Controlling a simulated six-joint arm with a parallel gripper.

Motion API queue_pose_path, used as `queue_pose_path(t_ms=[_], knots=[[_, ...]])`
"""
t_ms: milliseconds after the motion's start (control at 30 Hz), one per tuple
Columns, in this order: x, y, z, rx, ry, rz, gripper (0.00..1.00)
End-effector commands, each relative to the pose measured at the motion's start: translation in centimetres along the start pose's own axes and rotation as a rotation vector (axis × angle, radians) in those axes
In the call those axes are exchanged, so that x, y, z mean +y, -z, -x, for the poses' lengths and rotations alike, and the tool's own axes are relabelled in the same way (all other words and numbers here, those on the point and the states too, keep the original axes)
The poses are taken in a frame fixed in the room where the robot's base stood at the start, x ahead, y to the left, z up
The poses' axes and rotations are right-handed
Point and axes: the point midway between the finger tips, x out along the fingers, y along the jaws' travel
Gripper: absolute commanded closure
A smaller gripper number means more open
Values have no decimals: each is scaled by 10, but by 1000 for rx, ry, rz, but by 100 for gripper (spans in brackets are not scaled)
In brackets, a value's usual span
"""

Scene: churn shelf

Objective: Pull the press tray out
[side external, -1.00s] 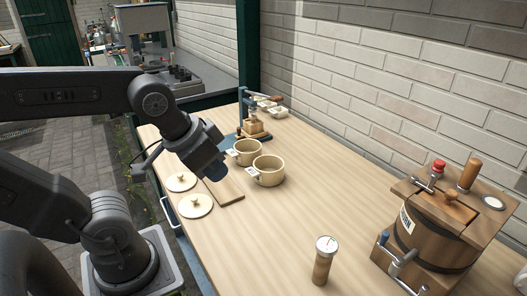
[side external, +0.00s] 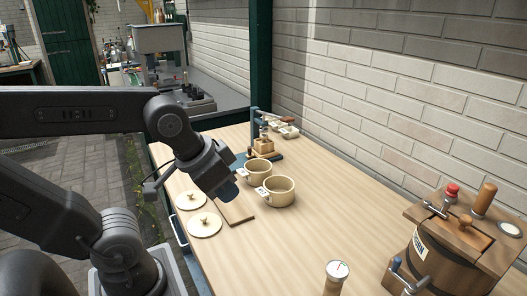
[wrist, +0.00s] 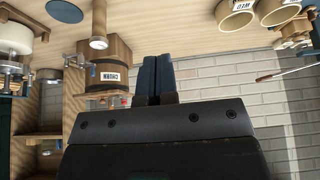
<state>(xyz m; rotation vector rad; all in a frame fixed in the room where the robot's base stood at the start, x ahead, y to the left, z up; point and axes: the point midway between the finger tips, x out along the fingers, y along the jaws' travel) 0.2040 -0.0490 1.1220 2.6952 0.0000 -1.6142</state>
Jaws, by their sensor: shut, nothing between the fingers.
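The press (side external: 253,128) stands at the far end of the bench in the side view, with a blue post and a small wooden block (side external: 264,145). A blue plate (side external: 239,160) lies at its foot; I cannot tell whether this is the press tray. My gripper (side external: 227,195) hangs above the bench on the near side of the cups, apart from the press. In the wrist view its two blue fingers (wrist: 158,77) are together with nothing between them. The press is not clearly visible in the wrist view.
Two round lids (side external: 204,224) and a wooden board (side external: 236,213) lie near the bench's left edge. A wooden churn (side external: 462,243) and an upright dial gauge (side external: 337,270) stand nearer. The middle of the bench is clear.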

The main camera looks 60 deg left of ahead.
Motion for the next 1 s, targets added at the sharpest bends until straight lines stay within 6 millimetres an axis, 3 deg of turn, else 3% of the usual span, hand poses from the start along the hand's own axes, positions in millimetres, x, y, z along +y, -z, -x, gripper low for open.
queue_pose_path(t_ms=[200,367,467,567,667,767,900,1000], knots=[[0,0,0,0,0,0,100],[-3,9,0,-5,4,5,86],[-13,33,-1,-21,13,15,76],[-34,70,-6,-43,23,29,66],[-64,111,-16,-65,30,44,57],[-102,146,-31,-83,34,60,56],[-168,184,-58,-100,37,82,56],[-223,201,-81,-108,36,100,56]])
